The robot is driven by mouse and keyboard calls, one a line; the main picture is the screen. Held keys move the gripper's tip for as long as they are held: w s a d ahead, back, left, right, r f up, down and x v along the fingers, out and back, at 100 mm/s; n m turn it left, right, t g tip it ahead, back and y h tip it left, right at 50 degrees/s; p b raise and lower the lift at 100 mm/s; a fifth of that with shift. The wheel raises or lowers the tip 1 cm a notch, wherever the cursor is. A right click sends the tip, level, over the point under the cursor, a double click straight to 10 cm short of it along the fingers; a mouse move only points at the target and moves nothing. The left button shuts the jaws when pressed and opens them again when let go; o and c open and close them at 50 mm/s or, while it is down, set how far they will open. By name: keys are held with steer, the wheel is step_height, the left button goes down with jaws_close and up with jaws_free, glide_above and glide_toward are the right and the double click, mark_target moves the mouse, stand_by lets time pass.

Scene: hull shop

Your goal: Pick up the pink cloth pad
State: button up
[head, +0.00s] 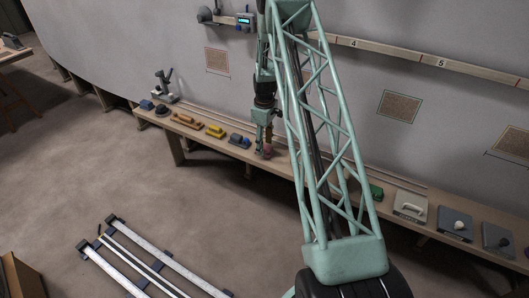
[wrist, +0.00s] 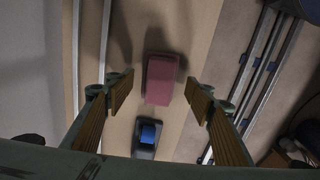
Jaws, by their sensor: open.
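The pink cloth pad (wrist: 161,80) lies on the wooden bench (wrist: 204,45) in the wrist view, between and a little beyond the tips of my gripper (wrist: 161,92). The gripper's two jaws are spread wide apart, with a gap on each side of the pad and nothing held. In the head view my gripper (head: 264,138) points down over the bench, and a small part of the pink pad (head: 267,150) shows at its fingers. The fingers hide most of the pad there.
A blue-topped dark block (wrist: 148,135) sits close to the pad. In the head view a blue block (head: 239,140), a yellow tool (head: 215,131) and an orange-brown tool (head: 186,120) line the bench to the left. A green block (head: 375,192) lies to the right. The wall stands behind the bench.

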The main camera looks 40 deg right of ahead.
steer(key=shift+f, duration=0.9)
steer(key=shift+c, duration=0.3)
steer(key=c, duration=0.9)
steer(key=shift+r, duration=0.15)
steer(key=shift+r+p, duration=0.5)
steer(key=shift+r, duration=1.25)
steer(key=s+a, duration=0.2)
steer(key=s, duration=0.3)
steer(key=s+a+r+p, duration=0.1)
steer(key=s+a, duration=0.1)
steer(key=s, duration=0.2)
steer(key=s+a+p, duration=0.1)
steer(key=s+a, duration=0.1)
steer(key=s, duration=0.3)
steer(key=shift+s+a+r, duration=0.15)
steer(key=shift+s, duration=0.2)
